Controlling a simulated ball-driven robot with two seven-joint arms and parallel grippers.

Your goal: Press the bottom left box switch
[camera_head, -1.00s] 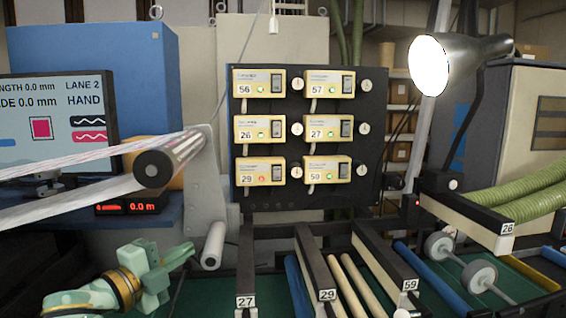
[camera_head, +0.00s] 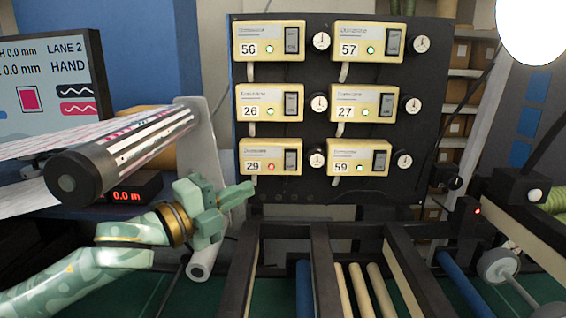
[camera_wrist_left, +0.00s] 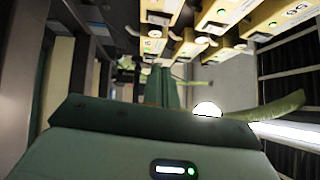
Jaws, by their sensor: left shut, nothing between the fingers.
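The bottom left box (camera_head: 270,158) is yellow, marked 29, with a lit red lamp. Its dark rocker switch (camera_head: 291,160) is on its right side and is uncovered. My left gripper (camera_head: 250,189) is shut and empty, just below and left of this box, pointing right. It looks apart from the switch; its exact depth from the panel is hard to tell. In the left wrist view, the shut fingers (camera_wrist_left: 162,87) point toward yellow boxes seen upside down at the top. My right gripper is not in view.
The dark panel (camera_head: 321,110) also holds boxes 56, 57, 26, 27 and 59, with round dials beside them. A striped roller (camera_head: 120,150) lies left, close above my left arm. Dark rails (camera_head: 322,270) stand below the panel. A bright lamp (camera_head: 530,25) is at upper right.

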